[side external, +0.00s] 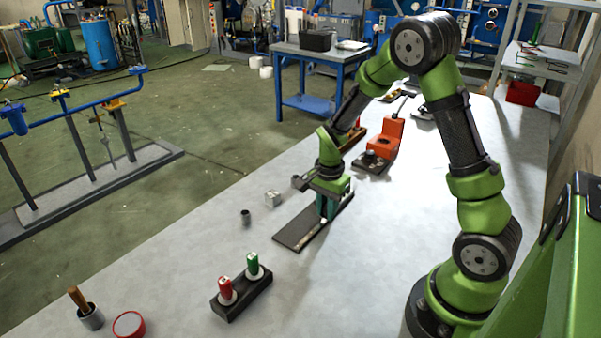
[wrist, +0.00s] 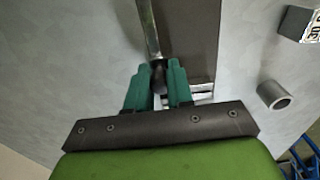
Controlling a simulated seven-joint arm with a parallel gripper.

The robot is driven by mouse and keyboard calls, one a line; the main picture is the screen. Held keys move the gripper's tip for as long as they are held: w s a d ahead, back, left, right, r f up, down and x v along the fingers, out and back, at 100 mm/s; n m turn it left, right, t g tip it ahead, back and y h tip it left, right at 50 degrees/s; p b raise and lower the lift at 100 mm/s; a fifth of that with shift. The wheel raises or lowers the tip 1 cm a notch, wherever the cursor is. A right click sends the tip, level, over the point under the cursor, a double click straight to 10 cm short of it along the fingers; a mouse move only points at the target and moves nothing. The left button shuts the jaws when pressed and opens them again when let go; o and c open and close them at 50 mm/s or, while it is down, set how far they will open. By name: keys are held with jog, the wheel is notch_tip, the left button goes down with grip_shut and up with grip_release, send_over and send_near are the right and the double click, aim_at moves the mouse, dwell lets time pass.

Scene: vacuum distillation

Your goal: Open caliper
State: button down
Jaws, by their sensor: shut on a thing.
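My gripper (side external: 328,210) is low over a dark flat board (side external: 294,234) on the grey table. In the wrist view, its two teal fingers (wrist: 157,86) are shut around the dark end of a long metal bar, which I take to be the caliper (wrist: 147,28). Bright metal parts show just right of the fingers. The fingers hide most of the held part, and the caliper's jaw gap cannot be made out. The caliper is not clear in the side view.
A marked metal cube (side external: 272,198) and small dark cylinder (side external: 245,216) stand left of the board. A black holder with red and green handles (side external: 240,296) is nearer. A cup with a brown stick (side external: 90,315), red disc (side external: 129,324) and orange device (side external: 388,138) also stand here.

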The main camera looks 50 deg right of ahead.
aim_at(315, 228)
jog(key=shift+a, duration=2.6)
jog(key=shift+d, duration=0.1)
jog(key=c, duration=1)
grip_release()
notch_tip(315, 228, up, 7)
